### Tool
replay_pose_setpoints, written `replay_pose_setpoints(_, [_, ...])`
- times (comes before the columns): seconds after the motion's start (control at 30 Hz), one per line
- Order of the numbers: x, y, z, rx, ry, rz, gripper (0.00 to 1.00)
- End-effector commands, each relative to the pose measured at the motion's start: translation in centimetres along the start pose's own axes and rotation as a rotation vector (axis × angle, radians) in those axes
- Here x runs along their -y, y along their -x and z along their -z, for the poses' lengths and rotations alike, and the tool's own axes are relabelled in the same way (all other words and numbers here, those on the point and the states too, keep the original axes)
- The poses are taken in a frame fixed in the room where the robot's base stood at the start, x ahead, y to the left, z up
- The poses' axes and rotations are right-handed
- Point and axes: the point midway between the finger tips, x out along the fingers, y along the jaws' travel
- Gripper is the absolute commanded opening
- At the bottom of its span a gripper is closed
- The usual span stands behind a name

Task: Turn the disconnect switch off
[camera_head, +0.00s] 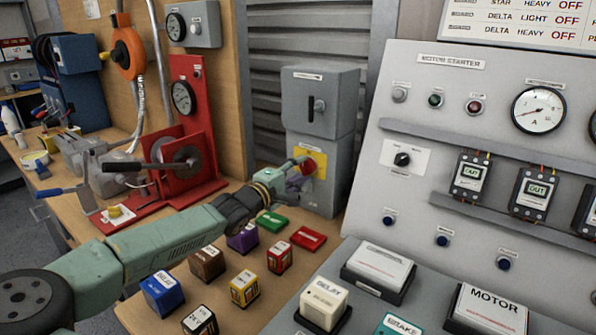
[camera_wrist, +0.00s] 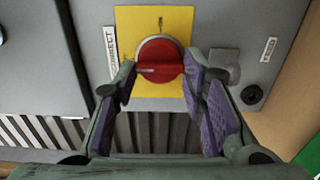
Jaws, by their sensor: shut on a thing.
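The disconnect switch is a round red knob (camera_wrist: 160,52) on a yellow plate (camera_wrist: 125,22), on the front of a grey box. A partly covered label beside the plate ends in "CONNECT". The knob's grip bar lies roughly level across the wrist picture, with a pale line at its left end. In the head view the knob (camera_head: 309,166) is partly covered by my gripper (camera_head: 299,174). My gripper (camera_wrist: 161,78) is shut on the knob, with its purple-padded fingers on either side of it.
The grey box (camera_head: 318,190) stands at the back of the wooden bench, below another grey box with a black lever (camera_head: 314,106). Several coloured blocks, including a purple one (camera_head: 242,238), lie below my arm. The motor starter panel (camera_head: 430,85) rises at the right.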

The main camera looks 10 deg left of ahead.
Motion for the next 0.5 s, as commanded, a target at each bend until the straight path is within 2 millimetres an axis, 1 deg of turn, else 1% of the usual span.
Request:
replay_pose_setpoints(0.33, [-0.03, -0.01, 0.01, 0.000, 0.004, -0.001, 0.10])
replay_pose_setpoints(0.37, [-0.03, -0.01, 0.01, 0.000, 0.004, -0.001, 0.39])
replay_pose_setpoints(0.5, [-0.02, 0.00, 0.00, 0.000, 0.003, -0.001, 0.49])
